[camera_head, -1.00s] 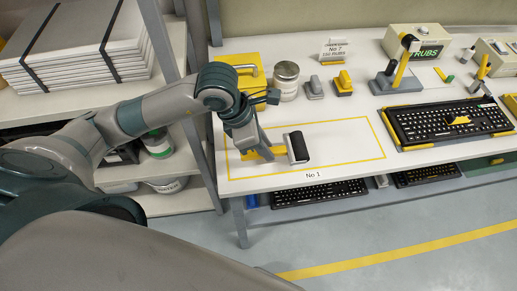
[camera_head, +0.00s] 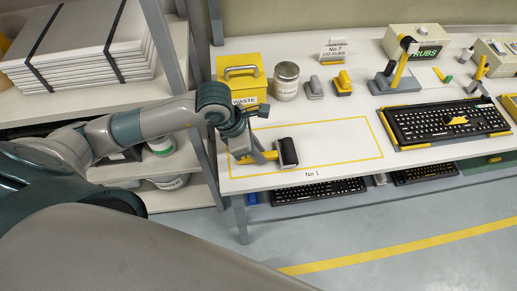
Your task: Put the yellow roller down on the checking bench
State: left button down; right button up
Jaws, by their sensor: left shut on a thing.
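The yellow roller has a black roll (camera_head: 288,152) and a yellow handle (camera_head: 270,156). It is over the left part of the yellow-outlined area marked No 1 on the white checking bench (camera_head: 335,140). My left gripper (camera_head: 259,153) is shut on the handle, with the black roll sticking out to the right. The roller is at or very close to the bench top; I cannot tell whether it touches. The fingers hide part of the handle. My right gripper is not in view.
A yellow waste box (camera_head: 243,85), a metal canister (camera_head: 286,80) and small grey and yellow stamps (camera_head: 343,83) stand behind the outlined area. A black keyboard in a yellow frame (camera_head: 445,122) lies to the right. The outlined area right of the roller is clear.

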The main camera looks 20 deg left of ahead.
pick_arm(q)
jog(key=shift+f, duration=0.15)
jog(key=shift+f, duration=0.1)
jog(key=c, duration=1.6)
grip_release()
jog(key=shift+r, duration=0.25)
jog(key=shift+b+v, duration=1.3)
jog(key=shift+v, duration=4.7)
